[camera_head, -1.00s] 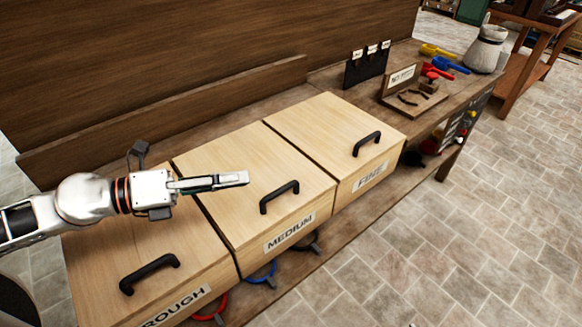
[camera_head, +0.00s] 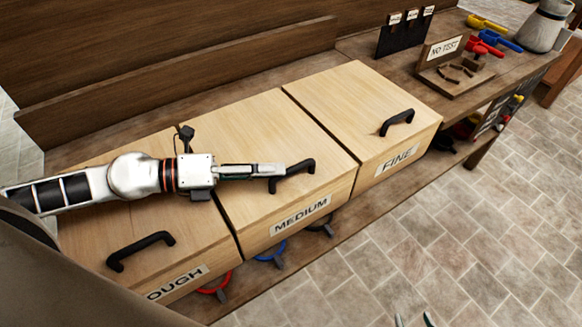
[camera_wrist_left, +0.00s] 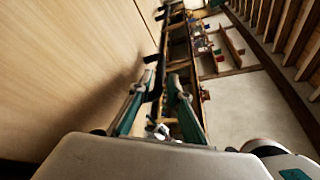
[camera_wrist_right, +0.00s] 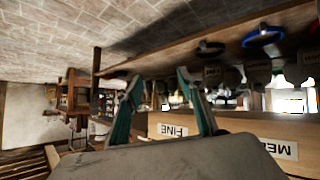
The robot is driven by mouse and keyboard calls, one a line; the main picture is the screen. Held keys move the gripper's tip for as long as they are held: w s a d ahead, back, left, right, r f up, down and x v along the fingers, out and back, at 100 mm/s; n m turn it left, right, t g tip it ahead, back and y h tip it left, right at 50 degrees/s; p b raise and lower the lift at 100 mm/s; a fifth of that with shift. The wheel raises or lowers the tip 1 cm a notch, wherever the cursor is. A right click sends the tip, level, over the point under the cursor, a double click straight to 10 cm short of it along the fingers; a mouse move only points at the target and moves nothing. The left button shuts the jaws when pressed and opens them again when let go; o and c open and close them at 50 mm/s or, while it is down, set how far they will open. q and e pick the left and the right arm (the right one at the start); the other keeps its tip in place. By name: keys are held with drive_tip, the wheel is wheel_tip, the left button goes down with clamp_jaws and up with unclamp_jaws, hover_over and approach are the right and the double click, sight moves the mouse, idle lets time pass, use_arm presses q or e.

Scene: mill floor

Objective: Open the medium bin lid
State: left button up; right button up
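The medium bin (camera_head: 262,215) is the middle wooden bin, and its lid (camera_head: 250,130) lies shut. Its black handle (camera_head: 298,172) stands on the lid near the front edge.
The rough bin (camera_head: 95,235) on the left and the fine bin (camera_head: 350,95) on the right flank it, both lids shut. Red and blue rings (camera_head: 270,255) hang below the bins. A wooden stand (camera_head: 455,75) and scoops (camera_head: 500,40) sit farther right. The floor in front is clear.

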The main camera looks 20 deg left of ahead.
sight(292, 168)
use_arm(q)
drive_tip(key=x, duration=0.1)
drive_tip(key=p+x, duration=0.2)
drive_tip(key=shift+w+d+r, duration=0.2)
drive_tip(key=shift+w+d, duration=0.05)
drive_tip(key=shift+d, duration=0.05)
drive_tip(key=shift+w+d+f, duration=0.25)
drive_tip(key=shift+d+f, duration=0.1)
drive_tip(key=shift+d, duration=0.15)
clamp_jaws()
